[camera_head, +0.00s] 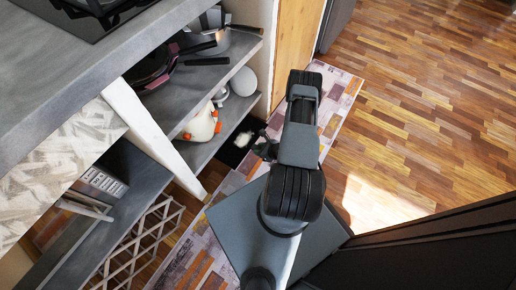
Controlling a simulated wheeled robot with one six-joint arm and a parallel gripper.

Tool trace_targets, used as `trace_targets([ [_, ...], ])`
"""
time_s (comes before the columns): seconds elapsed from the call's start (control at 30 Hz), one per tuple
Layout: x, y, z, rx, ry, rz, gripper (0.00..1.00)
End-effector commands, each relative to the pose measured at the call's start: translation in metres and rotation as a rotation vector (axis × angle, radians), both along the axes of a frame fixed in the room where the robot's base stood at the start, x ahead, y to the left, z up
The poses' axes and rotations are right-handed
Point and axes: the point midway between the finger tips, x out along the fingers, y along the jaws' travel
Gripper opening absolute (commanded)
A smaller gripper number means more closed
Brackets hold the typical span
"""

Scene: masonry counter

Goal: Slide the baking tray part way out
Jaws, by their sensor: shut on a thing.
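A flat black piece that looks like the baking tray (232,154) shows low beside the shelf unit, its edge next to my gripper. Most of it is hidden under the shelf and behind the arm. My gripper (262,147) is at the end of the arm, pointing left toward the shelves, and is shut at the tray's outer edge. The fingertips are small and partly hidden, so the exact grip is hard to see.
Grey open shelves hold dark pans (160,65), a white and orange goose figure (203,124) and a pale rounded object (243,82). A wire rack (140,245) is at lower left. A patterned rug (338,90) borders open wooden floor (430,90) on the right.

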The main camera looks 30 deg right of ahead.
Motion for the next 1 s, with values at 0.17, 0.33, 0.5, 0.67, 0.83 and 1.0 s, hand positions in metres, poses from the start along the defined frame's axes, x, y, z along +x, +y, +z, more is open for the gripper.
trace_targets([
  [0.17,-0.0029,-0.0011,0.0002,0.0,-0.001,0.001,0.01],
  [0.33,-0.0027,-0.001,0.0002,0.0,-0.001,0.001,0.01],
  [0.5,-0.0026,-0.0011,0.0003,0.0,-0.001,0.001,0.5],
  [0.67,-0.0026,-0.0011,0.0002,0.0,-0.001,0.001,0.64],
  [0.83,-0.0029,-0.001,-0.0002,0.0,0.001,0.001,0.66],
  [1.0,-0.0028,-0.001,-0.0001,0.001,0.0,0.001,0.83],
])
